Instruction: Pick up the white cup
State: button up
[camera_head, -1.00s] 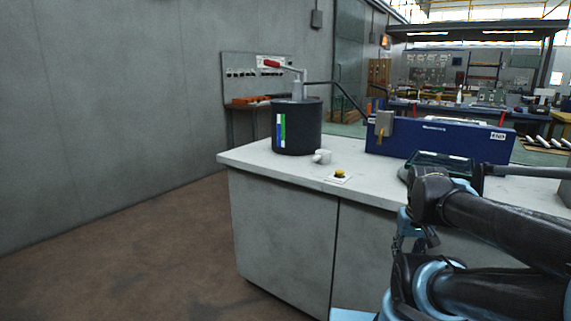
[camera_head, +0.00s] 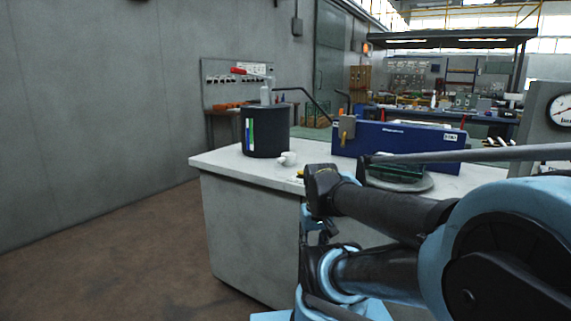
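The small white cup (camera_head: 288,158) is on the light counter (camera_head: 225,161), just right of the foot of a dark cylindrical container. Its far side is hidden, and it is too small to tell its exact pose. My arm enters from the right, its dark and light-blue links in front of the counter's right part. My gripper is not clearly visible, so I cannot see its fingers or whether they hold anything.
The dark cylinder (camera_head: 266,131) with a red-handled lever stands close behind the cup. A long blue box (camera_head: 400,142) stands to the right. A round device (camera_head: 398,174) and a gauge panel (camera_head: 547,118) are farther right. Open floor lies left of the counter.

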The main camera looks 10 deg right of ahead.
aim_at(288, 159)
jog(key=z, duration=0.65)
jog(key=k, duration=1.4)
jog(key=u, duration=0.5)
jog(key=i, duration=1)
